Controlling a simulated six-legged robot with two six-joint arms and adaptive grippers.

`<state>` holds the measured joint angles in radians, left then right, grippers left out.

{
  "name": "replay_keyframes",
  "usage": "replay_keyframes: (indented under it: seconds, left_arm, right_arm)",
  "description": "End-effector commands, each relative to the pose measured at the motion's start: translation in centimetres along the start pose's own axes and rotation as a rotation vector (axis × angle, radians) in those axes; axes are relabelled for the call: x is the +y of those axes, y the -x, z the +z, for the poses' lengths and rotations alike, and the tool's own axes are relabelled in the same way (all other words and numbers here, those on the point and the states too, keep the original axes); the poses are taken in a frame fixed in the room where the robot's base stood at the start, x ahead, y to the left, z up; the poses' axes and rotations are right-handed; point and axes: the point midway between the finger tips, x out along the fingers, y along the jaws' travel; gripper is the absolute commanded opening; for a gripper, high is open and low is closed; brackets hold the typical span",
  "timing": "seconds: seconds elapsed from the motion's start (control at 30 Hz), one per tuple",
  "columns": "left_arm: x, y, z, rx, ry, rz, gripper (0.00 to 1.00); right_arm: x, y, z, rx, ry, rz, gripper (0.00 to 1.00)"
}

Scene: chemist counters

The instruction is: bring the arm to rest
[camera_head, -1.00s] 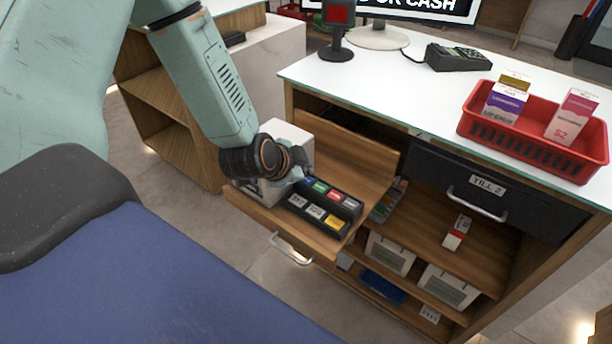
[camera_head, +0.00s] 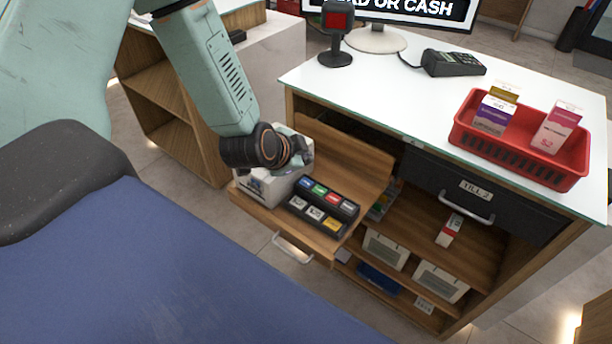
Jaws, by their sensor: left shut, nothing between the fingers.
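My left arm comes in from the upper left and ends over an open wooden drawer (camera_head: 310,244). My left gripper (camera_head: 298,158) is small and partly hidden behind the dark wrist; it is shut with nothing seen in it. It sits above a white box-shaped device (camera_head: 268,186) at the drawer's left. A black tray with coloured blocks (camera_head: 322,205) lies beside that device in the drawer. My right gripper is not in view.
The white counter (camera_head: 400,100) carries a red basket with cartons (camera_head: 520,158), a card terminal (camera_head: 453,63), a scanner on a stand (camera_head: 336,40) and a monitor. A black till drawer (camera_head: 490,200) is shut. Shelves below hold boxes.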

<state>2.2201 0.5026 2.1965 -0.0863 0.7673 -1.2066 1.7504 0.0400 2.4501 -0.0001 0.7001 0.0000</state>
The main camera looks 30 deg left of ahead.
Motion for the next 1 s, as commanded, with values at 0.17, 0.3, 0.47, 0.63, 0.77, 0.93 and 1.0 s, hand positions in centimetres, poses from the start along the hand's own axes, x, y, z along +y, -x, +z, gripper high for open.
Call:
replay_keyframes:
  seconds: [0.17,0.3,0.47,0.63,0.77,0.93,1.0]
  left_arm:
    - [0.1,-0.1,0.1,-0.001,0.0,0.001,0.0]
    - [0.1,-0.1,0.1,-0.001,0.0,0.001,0.0]
    - [0.1,-0.1,0.1,-0.001,0.001,0.0,0.0]
    - [0.1,-0.1,0.1,-0.001,0.001,0.0,0.0]
    - [0.1,-0.1,0.1,-0.001,0.012,0.0,0.0]
    - [0.5,0.0,0.3,-0.01,0.204,0.011,0.0]
    - [1.4,0.3,0.6,-0.025,0.343,0.029,0.0]
  right_arm:
    - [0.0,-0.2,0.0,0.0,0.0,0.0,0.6]
    - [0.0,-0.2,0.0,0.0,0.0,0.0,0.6]
    - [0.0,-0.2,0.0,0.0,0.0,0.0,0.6]
    - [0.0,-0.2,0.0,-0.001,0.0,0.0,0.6]
    - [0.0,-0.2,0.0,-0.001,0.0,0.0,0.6]
    - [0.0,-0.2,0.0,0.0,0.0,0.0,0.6]
    - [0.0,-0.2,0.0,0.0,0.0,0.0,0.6]
